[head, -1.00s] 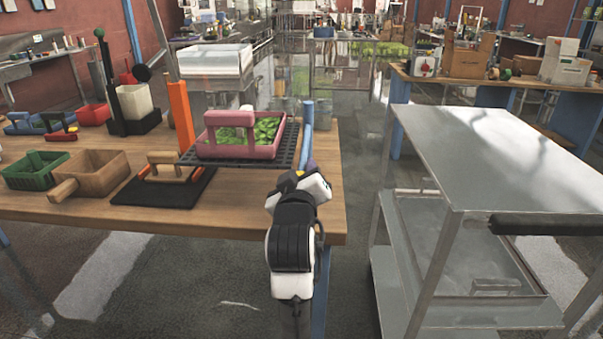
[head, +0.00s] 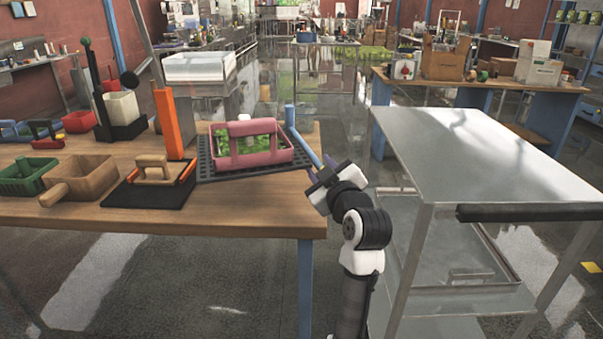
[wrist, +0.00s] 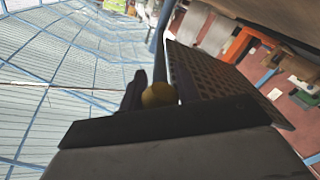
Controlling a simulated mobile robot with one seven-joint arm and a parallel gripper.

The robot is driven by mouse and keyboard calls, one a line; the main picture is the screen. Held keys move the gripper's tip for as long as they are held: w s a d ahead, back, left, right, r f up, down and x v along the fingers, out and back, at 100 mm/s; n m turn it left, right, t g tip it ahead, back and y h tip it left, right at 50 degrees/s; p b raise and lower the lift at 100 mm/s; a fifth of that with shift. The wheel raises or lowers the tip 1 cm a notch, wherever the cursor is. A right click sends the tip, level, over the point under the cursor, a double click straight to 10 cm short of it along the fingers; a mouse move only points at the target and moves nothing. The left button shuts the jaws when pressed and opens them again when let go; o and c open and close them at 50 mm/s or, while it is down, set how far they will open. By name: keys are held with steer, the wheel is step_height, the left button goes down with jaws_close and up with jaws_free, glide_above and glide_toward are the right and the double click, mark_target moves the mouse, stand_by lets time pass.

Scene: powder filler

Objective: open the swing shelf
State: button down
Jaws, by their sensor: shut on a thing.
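The swing shelf is a black perforated plate (head: 205,168) at the right end of the wooden table, carrying a pink basket (head: 270,160) with green contents. A blue bar (head: 306,148) slants down from the shelf's right side to my gripper (head: 324,180). In the wrist view, the perforated plate (wrist: 205,78) lies right of the bar (wrist: 160,50). A yellowish ball knob (wrist: 158,95) sits at the bar's near end between my jaws. My gripper (wrist: 155,100) is shut on this knob. The shelf's pivot cannot be made out.
The wooden table (head: 250,215) also holds an orange upright (head: 167,125), a black board with a wooden-handled tool (head: 158,170), and a wooden box (head: 80,180). A grey metal cart (head: 470,155) stands close to my arm's right. Floor is open in front of the table.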

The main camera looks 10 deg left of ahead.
steer(key=w+d+n+g+y+b, duration=0.3)
steer(key=w+d+n+g+y, duration=0.1)
steer(key=w+d+y, duration=0.1)
steer(key=shift+w+d, duration=0.65)
steer(key=shift+d, duration=0.45)
steer(key=c, duration=1)
jaws_free()
steer(key=shift+c, duration=0.2)
